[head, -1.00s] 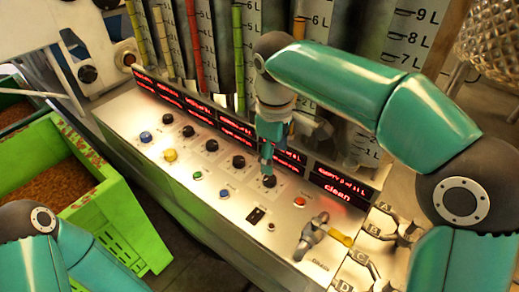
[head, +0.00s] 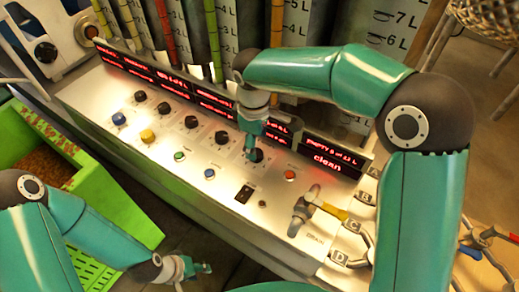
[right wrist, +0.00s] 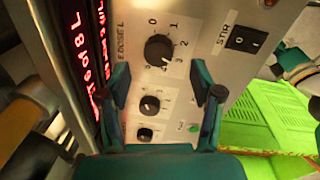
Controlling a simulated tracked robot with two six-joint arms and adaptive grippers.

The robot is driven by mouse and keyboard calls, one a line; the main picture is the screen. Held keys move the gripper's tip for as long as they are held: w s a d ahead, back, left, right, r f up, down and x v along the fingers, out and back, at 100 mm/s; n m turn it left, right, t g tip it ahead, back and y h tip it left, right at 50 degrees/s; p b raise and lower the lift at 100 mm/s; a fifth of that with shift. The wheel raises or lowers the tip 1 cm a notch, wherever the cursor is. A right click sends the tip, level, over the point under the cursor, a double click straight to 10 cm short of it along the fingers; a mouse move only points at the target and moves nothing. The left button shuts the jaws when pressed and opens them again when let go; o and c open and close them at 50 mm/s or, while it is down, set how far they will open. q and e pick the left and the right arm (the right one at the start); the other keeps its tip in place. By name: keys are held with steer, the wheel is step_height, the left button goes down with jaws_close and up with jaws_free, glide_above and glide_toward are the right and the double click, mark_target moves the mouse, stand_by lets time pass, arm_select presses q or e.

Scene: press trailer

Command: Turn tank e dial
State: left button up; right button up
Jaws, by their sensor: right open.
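The tank E dial (right wrist: 158,49) is a black round knob with a 0-to-4 scale on the pale panel. It also shows in the head view (head: 256,156) as the rightmost black dial of the row. My right gripper (right wrist: 160,76) is open, its two fingers apart on either side below the dial, with no visible contact. In the head view my right gripper (head: 251,143) points down just over this dial and partly hides it. My left gripper (head: 203,268) is low in the head view, in front of the panel and away from it; its fingers are too small to judge.
Other black dials (head: 190,122) run up-left along the panel. A red button (head: 290,175), a black stir switch (head: 244,193) and a valve handle (head: 302,212) are close by. Red lit displays (head: 214,105) stand behind the dials. A green crate (head: 100,205) is at left.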

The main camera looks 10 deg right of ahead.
mark_target(259, 153)
steer(key=shift+w+d+f, duration=0.1)
steer(key=shift+w+f, duration=0.05)
steer(key=shift+f, duration=1.1)
steer(key=shift+w+f, duration=0.1)
steer(key=shift+f, duration=1.15)
steer(key=c, duration=1)
steer(key=shift+d, duration=0.3)
steer(key=shift+c, duration=0.7)
steer(key=shift+a+r, duration=0.1)
steer(key=shift+a, duration=0.15)
